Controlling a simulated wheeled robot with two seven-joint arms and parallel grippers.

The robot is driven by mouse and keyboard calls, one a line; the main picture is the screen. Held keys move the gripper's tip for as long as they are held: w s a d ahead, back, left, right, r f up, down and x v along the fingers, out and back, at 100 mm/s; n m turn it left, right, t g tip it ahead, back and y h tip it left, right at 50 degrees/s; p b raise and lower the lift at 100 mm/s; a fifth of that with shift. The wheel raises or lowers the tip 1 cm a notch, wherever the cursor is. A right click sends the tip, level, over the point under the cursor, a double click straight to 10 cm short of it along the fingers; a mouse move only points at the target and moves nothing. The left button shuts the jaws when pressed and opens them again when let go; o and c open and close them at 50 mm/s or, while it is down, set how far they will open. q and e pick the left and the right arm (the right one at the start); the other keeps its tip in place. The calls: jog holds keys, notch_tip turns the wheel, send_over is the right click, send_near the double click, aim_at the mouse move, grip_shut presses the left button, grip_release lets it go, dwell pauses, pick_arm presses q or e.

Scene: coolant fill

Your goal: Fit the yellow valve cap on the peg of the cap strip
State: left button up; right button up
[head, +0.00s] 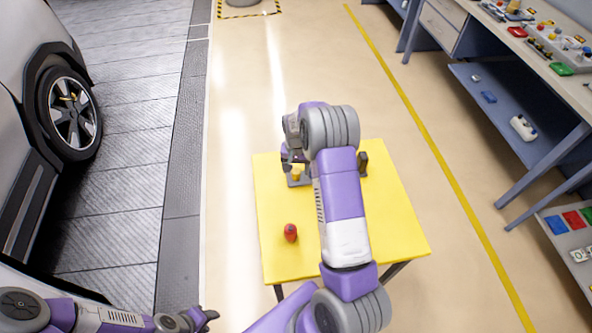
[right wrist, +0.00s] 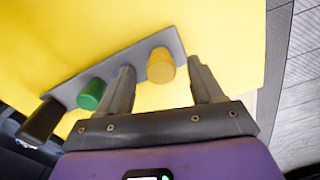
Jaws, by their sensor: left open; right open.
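The yellow valve cap (head: 297,172) stands upright at one end of the grey cap strip (head: 294,183) on the yellow table. In the right wrist view the yellow cap (right wrist: 160,68) sits on the strip (right wrist: 130,67); the peg under it is hidden. My right gripper (right wrist: 161,62) is open, its fingers on either side of the yellow cap, with gaps showing between fingers and cap. A green cap (right wrist: 91,94) stands further along the strip. My left gripper (head: 211,317) is open and empty at the bottom left of the head view, away from the table.
A red object (head: 290,232) stands on the yellow table (head: 395,225), nearer me than the strip. A dark block (head: 363,164) stands at the table's back right. My right arm hides the middle of the table. A car stands at left, a workbench at right.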

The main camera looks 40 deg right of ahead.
aim_at(296, 172)
jog(key=shift+r, duration=2.8)
jog(key=shift+p, duration=0.3)
